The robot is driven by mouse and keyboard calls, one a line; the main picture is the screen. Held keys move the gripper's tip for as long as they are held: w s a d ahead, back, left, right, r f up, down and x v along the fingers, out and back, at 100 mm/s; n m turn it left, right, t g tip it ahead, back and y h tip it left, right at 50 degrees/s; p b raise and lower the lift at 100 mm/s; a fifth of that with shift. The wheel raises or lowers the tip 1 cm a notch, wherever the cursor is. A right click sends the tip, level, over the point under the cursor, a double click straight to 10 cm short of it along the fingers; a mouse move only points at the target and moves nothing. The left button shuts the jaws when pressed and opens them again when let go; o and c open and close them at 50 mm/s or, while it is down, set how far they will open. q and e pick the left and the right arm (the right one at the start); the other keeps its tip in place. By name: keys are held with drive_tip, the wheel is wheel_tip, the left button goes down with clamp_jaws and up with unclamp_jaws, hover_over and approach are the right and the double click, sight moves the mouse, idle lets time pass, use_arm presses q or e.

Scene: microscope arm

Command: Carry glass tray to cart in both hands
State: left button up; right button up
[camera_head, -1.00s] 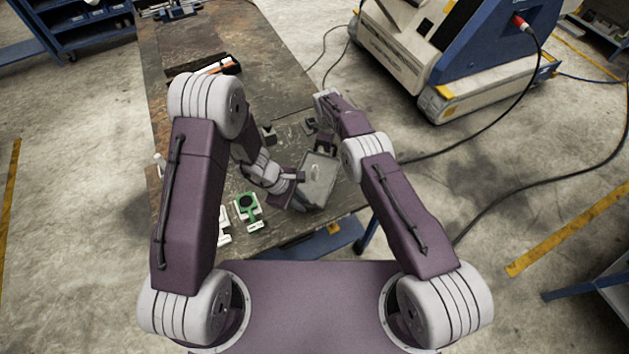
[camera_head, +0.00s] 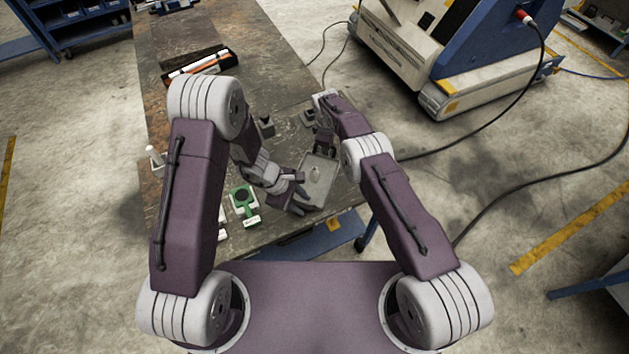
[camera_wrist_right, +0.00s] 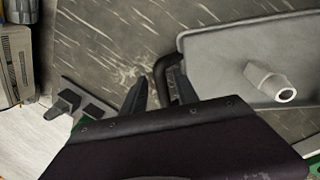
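The glass tray (camera_head: 317,168) is a grey, shallow rectangle with a rounded rim, over the near right part of the table. I cannot tell whether it touches the table. It also fills the upper right of the right wrist view (camera_wrist_right: 215,62), with a pale hollow cone-shaped piece in it. A dark bent handle (camera_wrist_right: 163,68) is at its side. My right gripper (camera_wrist_right: 158,92) has its fingers apart, with the handle between them, nearer the right finger. My left gripper (camera_head: 304,197) is at the tray's near left side; its finger gap is unclear.
The table (camera_head: 190,40) holds a green and white device (camera_head: 243,200), a small dark block (camera_head: 266,126) and an orange and black tool case (camera_head: 200,67). A large blue and white machine (camera_head: 440,60) stands at the right, with black cables on the floor.

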use_arm(q)
drive_tip(key=shift+s, duration=0.1)
use_arm(e)
drive_tip(key=shift+r, duration=0.1)
use_arm(q)
drive_tip(key=v, duration=1.2)
use_arm(e)
drive_tip(key=v, duration=1.2)
